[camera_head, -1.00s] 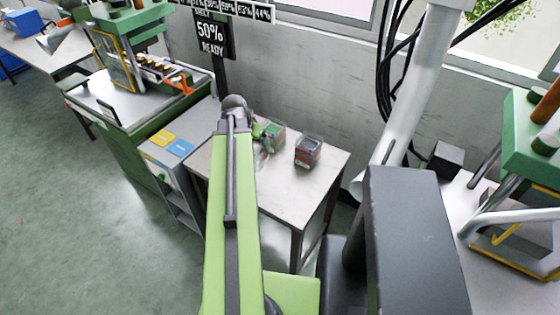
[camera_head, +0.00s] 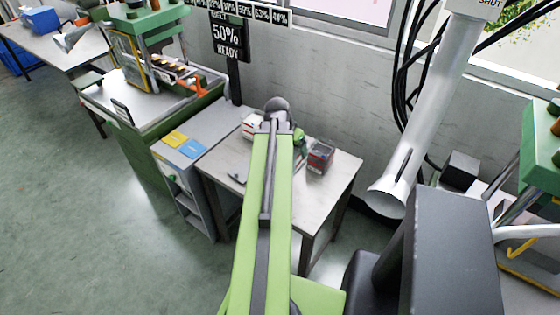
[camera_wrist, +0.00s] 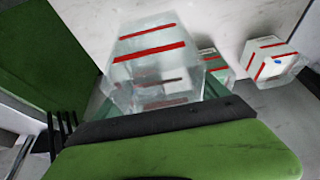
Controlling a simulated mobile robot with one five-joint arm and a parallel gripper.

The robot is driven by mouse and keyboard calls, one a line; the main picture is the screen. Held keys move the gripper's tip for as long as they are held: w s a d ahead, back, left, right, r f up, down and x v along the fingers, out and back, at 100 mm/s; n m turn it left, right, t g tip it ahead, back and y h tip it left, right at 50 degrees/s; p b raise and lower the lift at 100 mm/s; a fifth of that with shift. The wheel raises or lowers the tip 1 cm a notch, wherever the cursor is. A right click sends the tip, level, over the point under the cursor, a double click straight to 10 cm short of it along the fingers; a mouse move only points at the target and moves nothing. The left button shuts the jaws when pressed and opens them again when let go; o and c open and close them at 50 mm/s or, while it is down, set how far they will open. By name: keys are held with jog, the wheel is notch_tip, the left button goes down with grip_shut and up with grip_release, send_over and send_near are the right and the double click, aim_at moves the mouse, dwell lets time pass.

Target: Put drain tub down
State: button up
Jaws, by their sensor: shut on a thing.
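In the wrist view my gripper (camera_wrist: 165,118) is shut on a clear tub with red bands, taken as the drain tub (camera_wrist: 150,62). The tub looks tilted in this view, above or close to a pale surface; whether its base touches cannot be told. In the head view my arm hides the held tub and most of my gripper (camera_head: 299,143); only a green part shows at the small steel table (camera_head: 282,215). The far finger is hidden behind the tub.
A red-and-white tub (camera_head: 249,127) and a dark-filled tub (camera_head: 320,157) stand on the table. Two other tubs show right of the held one in the wrist view (camera_wrist: 270,60). A grey cabinet (camera_head: 196,132) adjoins at left; a white duct (camera_head: 420,120) hangs at right.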

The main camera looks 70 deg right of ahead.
jog(key=w+d+f+b, duration=0.2)
jog(key=w+f+b, duration=0.1)
jog(key=w+d+f+b, duration=0.2)
jog(key=d+f+b, duration=0.1)
jog(key=f+b, duration=0.1)
jog(key=w+d+f+b, duration=0.2)
jog(key=w+f+b, duration=0.1)
jog(key=f+b, duration=0.1)
jog(key=shift+w+d+f, duration=0.15)
jog(key=shift+w+d, duration=0.15)
jog(key=shift+d, duration=0.05)
jog(key=shift+r, duration=0.2)
jog(key=shift+f, duration=0.15)
jog(key=o, duration=1.3)
